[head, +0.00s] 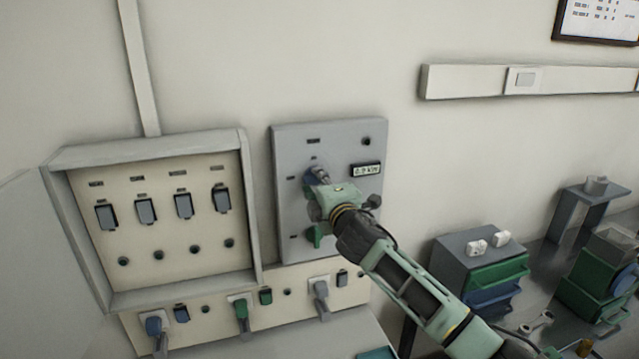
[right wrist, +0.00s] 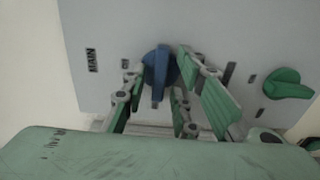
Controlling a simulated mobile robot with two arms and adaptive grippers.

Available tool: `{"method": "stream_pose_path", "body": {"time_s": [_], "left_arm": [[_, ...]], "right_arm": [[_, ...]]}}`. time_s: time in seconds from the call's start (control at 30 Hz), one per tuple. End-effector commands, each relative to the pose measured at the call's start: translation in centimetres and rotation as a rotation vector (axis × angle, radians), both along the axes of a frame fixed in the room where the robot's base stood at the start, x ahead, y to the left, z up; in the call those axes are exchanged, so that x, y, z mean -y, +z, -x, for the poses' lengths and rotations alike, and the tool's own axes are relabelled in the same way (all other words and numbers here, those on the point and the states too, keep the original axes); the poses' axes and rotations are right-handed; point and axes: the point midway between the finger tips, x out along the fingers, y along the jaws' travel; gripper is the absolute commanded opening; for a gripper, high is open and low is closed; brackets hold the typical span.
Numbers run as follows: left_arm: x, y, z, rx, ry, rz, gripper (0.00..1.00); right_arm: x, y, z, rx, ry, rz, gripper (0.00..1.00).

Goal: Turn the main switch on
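The main switch is a blue rotary knob (right wrist: 160,66) on a grey panel (right wrist: 215,25), beside a label reading MAIN (right wrist: 91,60). Its grip bar points down in the right wrist view. In the head view the knob (head: 318,174) is partly hidden by my right gripper (head: 318,196), which is right at the panel (head: 290,145). In the right wrist view, the fingers of my right gripper (right wrist: 160,80) stand on either side of the knob, apart from each other; whether they touch it I cannot tell. My left gripper is not in view.
A green knob (right wrist: 288,84) is beside the blue one. Left of the panel is a framed box (head: 150,150) with several switches. Below are sockets with plugs (head: 240,312). A drawer unit (head: 470,250) stands right of my arm, on a dark bench.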

Motion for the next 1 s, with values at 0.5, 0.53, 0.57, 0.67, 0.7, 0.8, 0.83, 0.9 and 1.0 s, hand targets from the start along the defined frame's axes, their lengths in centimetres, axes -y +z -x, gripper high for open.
{"method": "stream_pose_path", "body": {"time_s": [0.5, 0.53, 0.57, 0.67, 0.7, 0.8, 0.83, 0.9, 1.0], "left_arm": [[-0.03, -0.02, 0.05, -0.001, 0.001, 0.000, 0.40], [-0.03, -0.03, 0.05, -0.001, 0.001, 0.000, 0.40], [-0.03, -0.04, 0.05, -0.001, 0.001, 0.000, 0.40], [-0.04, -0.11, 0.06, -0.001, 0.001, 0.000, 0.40], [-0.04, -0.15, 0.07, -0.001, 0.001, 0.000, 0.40], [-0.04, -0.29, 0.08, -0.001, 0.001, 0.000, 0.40], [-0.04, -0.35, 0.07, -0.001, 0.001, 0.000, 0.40], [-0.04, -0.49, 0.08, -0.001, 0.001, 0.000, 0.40], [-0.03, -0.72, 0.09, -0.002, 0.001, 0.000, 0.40]], "right_arm": [[0.03, -0.07, 0.01, -0.001, -0.001, -0.001, 0.00], [0.03, -0.08, 0.01, -0.002, -0.001, -0.003, 0.00], [0.03, -0.10, 0.01, -0.002, -0.001, -0.004, 0.00], [0.01, -0.14, 0.03, -0.009, 0.000, -0.020, 0.00], [-0.02, -0.17, 0.04, -0.012, 0.000, -0.031, 0.00], [-0.03, -0.21, 0.04, -0.025, 0.000, -0.070, 0.00], [-0.03, -0.22, 0.04, -0.030, 0.000, -0.086, 0.00], [-0.03, -0.25, 0.03, -0.044, 0.000, -0.129, 0.00], [-0.03, -0.24, 0.03, -0.067, 0.000, -0.201, 0.00]]}}
